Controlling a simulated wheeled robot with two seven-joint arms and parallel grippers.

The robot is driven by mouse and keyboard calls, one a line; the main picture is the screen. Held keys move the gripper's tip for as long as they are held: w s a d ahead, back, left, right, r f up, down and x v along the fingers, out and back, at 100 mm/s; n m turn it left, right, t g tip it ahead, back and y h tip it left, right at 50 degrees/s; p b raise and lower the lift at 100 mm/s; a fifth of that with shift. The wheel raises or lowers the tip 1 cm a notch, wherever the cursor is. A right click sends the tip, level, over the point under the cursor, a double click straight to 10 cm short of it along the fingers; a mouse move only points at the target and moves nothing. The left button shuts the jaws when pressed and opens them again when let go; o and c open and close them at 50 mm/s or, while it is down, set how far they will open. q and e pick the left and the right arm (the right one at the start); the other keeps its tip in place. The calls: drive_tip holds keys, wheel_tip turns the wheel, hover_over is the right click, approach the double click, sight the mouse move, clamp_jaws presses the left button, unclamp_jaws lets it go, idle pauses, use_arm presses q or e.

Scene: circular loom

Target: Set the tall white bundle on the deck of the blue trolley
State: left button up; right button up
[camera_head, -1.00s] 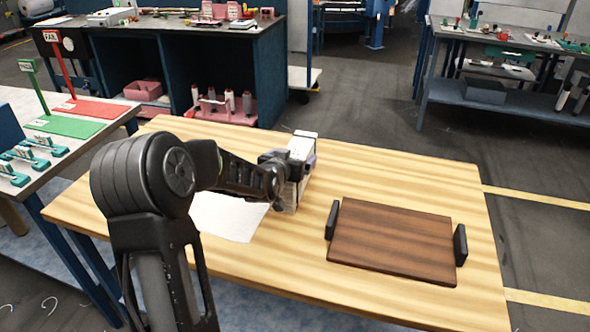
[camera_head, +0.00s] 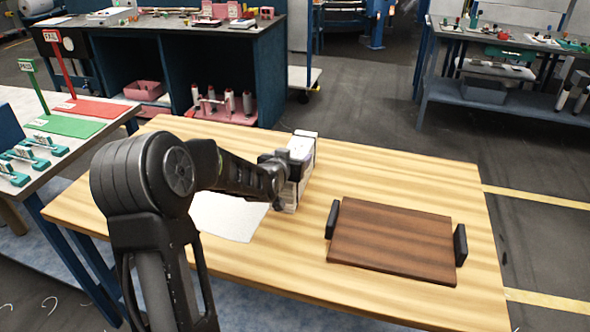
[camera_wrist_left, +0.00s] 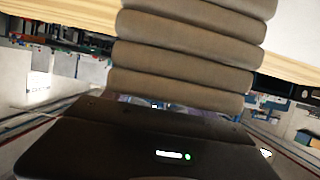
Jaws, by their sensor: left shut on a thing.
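The tall white bundle (camera_head: 301,150) stands roughly upright at the far edge of the wooden table, above or on its top; I cannot tell whether its base touches. My left gripper (camera_head: 291,165) is shut on the bundle from its left side, and the bundle hides part of its fingers. In the left wrist view the bundle (camera_wrist_left: 185,50) shows close up as thick, shaded grey-brown folds against the dark gripper body. My right gripper is not in view.
The wooden table (camera_head: 390,177) carries a white sheet (camera_head: 228,217) and a brown tray (camera_head: 392,240) with black handles. A dark blue cabinet (camera_head: 185,48) stands behind at left. A bench (camera_head: 500,95) stands back right. Grey floor (camera_head: 365,100) is open between them.

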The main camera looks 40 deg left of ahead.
use_arm(q)
clamp_jaws()
drive_tip(key=shift+w+a+r, duration=0.1)
drive_tip(key=shift+w+r, duration=0.05)
drive_tip(key=shift+r, duration=0.45)
wheel_tip(320, 180, up, 9)
idle(1.1)
